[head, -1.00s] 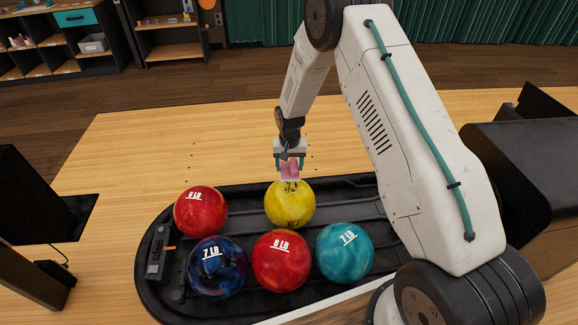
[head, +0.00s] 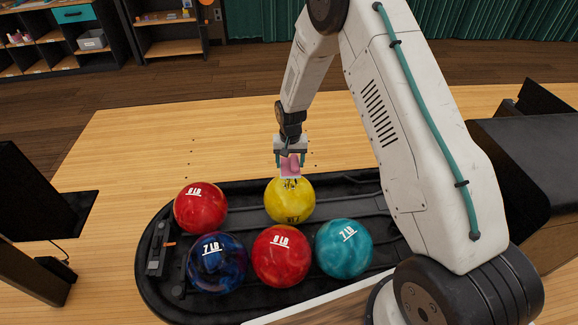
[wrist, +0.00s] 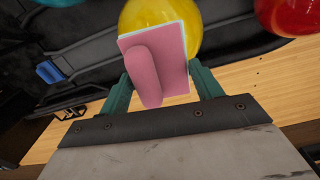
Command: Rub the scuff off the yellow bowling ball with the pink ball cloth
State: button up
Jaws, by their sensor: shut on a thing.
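The yellow bowling ball (head: 290,202) sits at the back middle of the black ball return tray (head: 355,188). Dark marks show on its upper face and lower front. I cannot tell which is the scuff. My gripper (head: 290,160) is shut on the pink ball cloth (head: 290,168), just above the ball's top. In the wrist view the cloth (wrist: 158,62) is a flat pink pad with a raised grip between the green fingers, covering part of the yellow ball (wrist: 190,14). I cannot tell whether the cloth touches the ball.
A red ball (head: 201,208) stands left of the yellow one. A dark blue ball (head: 217,263), another red ball (head: 281,256) and a teal ball (head: 344,248) stand in front. The black housing (head: 525,180) is at the right. Wooden floor behind the tray is clear.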

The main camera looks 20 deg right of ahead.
jog(key=shift+s+f, duration=0.15)
jog(key=shift+s, duration=0.25)
send_over(289, 180)
jog(key=s, duration=0.2)
jog(key=shift+s+a+f, duration=0.1)
jog(key=shift+s+f, duration=0.05)
jog(key=shift+f, duration=2.8)
jog(key=shift+f, duration=1)
jog(key=shift+w+d+r, duration=0.1)
jog(key=shift+w+d, duration=0.05)
jog(key=shift+w, duration=0.5)
jog(key=shift+w+d, duration=0.1)
jog(key=shift+w, duration=0.55)
jog(key=shift+s+a, duration=0.25)
jog(key=shift+s, duration=1)
jog(key=shift+w+d, duration=0.25)
jog(key=shift+w, duration=0.9)
jog(key=shift+s+a, duration=0.25)
jog(key=shift+s, duration=0.95)
jog(key=shift+w+d+f, duration=0.15)
jog(key=shift+w, duration=0.5)
jog(key=shift+w+d+f, duration=0.1)
jog(key=shift+w, duration=0.5)
